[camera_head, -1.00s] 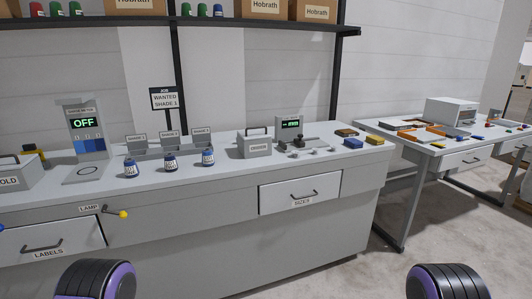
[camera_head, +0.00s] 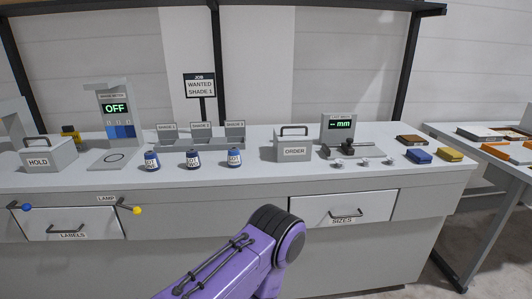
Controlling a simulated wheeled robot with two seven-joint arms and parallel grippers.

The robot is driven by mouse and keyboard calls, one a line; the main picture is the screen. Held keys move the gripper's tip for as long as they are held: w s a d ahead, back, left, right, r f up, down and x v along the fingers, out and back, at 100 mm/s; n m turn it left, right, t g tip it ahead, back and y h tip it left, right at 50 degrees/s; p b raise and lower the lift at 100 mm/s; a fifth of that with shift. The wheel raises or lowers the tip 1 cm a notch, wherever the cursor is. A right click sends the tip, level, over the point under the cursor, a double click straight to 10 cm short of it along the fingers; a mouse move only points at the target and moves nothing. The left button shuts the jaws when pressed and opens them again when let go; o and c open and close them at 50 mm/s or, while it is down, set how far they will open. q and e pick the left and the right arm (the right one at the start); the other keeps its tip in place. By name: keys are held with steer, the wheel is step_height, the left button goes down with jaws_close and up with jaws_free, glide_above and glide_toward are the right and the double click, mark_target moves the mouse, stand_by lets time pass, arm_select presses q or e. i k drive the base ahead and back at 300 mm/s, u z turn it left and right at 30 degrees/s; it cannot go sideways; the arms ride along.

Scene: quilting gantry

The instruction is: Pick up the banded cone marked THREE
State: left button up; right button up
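Three small blue cones with white labels stand upright in a row on the grey bench top (camera_head: 290,178): a left cone (camera_head: 152,160), a middle cone (camera_head: 193,159) and a right cone (camera_head: 234,158). Their labels seem to begin with LOT, but the rest is too small to read, so I cannot tell which is marked THREE. All three stand free on the bench. One of my purple arm links shows at the bottom centre, in front of the bench. Neither of my grippers is in view.
Behind the cones are shade bins (camera_head: 203,138) and a WANTED SHADE 1 sign (camera_head: 199,85). A meter reading OFF (camera_head: 116,108) and a HOLD box (camera_head: 50,155) stand left. An ORDER box (camera_head: 293,145) and a gauge (camera_head: 339,130) stand right. Two drawers are shut.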

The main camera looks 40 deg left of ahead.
mark_target(234, 157)
steer(key=u, duration=0.35)
steer(key=i, duration=0.8)
steer(key=u, duration=0.55)
